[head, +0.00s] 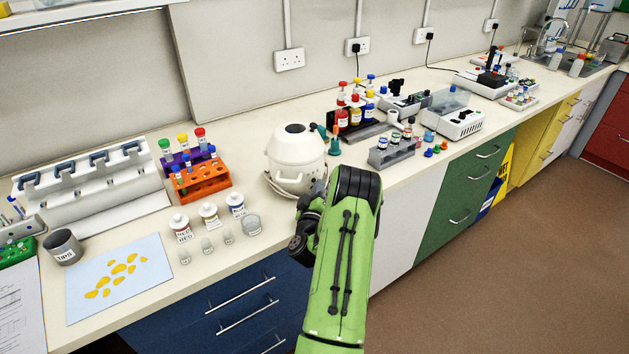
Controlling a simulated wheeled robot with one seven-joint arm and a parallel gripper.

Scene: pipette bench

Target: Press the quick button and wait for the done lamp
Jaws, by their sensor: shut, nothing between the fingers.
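A white, rounded machine with a dark round window on its lid (296,145) stands on the bench near the middle of the head view. Its lid is down. My gripper (306,212) is at the machine's lower front right, mostly hidden by my own wrist and green forearm. It is shut and appears empty. I cannot tell whether it touches the machine. No quick button or done lamp can be made out; the machine's right front is covered by my arm.
Left of the machine stand an orange tube rack (203,182), labelled bottles (209,214) and a glass beaker (251,225). Right of it are a grey rack (391,153) and a dark rack of coloured-cap tubes (355,128). A blue sheet (85,303) lies front left.

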